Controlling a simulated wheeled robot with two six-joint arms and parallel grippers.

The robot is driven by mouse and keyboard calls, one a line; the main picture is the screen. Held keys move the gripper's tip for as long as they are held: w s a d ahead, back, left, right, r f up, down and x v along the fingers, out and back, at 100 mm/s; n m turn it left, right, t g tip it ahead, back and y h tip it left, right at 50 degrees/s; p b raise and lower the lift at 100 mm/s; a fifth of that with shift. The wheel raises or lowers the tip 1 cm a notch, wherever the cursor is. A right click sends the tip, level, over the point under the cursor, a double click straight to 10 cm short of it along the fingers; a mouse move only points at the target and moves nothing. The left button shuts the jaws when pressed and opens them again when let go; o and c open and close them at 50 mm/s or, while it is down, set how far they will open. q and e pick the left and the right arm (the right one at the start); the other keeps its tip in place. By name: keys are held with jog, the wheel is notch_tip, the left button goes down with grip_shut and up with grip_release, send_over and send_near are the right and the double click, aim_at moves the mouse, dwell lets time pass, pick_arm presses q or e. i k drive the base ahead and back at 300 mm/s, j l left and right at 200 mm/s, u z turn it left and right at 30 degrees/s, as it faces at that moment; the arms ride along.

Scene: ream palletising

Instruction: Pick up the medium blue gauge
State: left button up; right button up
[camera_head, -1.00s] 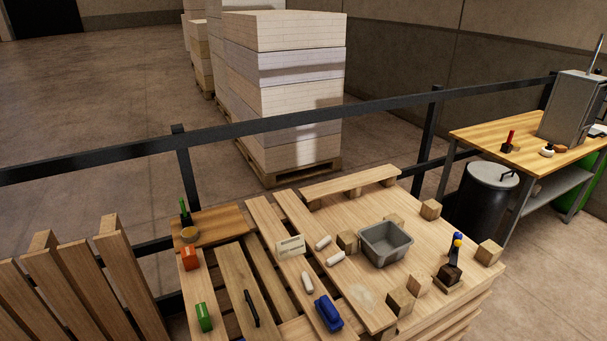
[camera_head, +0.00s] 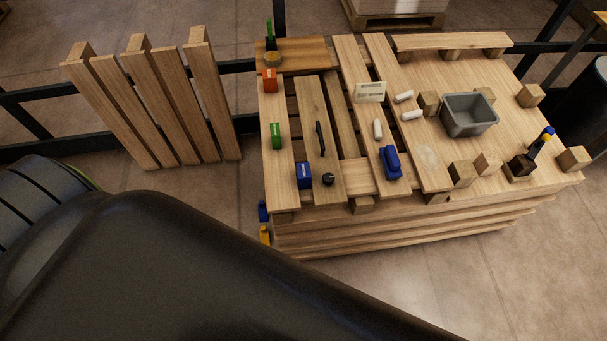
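A small blue block (camera_head: 304,175) with a pale marking lies near the front left of the slatted pallet top. A larger, rounded blue object (camera_head: 390,163) lies to its right, near the front edge. Another small blue piece (camera_head: 263,211) shows low at the pallet's left side. I cannot tell from the picture which of these is the medium blue gauge. Neither of my grippers is in view. A large dark part of my own body fills the lower left and is apart from the blue things in the picture.
A green block (camera_head: 276,135) and an orange-red block (camera_head: 270,80) stand behind the blue block. A black handle (camera_head: 320,138) and black knob (camera_head: 328,179) are beside it. A grey bin (camera_head: 469,115) and several wooden cubes sit right. Floor in front is clear.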

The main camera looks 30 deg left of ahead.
aim_at(302, 169)
jog(key=l+u, duration=0.35)
jog(key=l, duration=0.5)
jog(key=l+u, duration=0.3)
jog(key=l, duration=0.55)
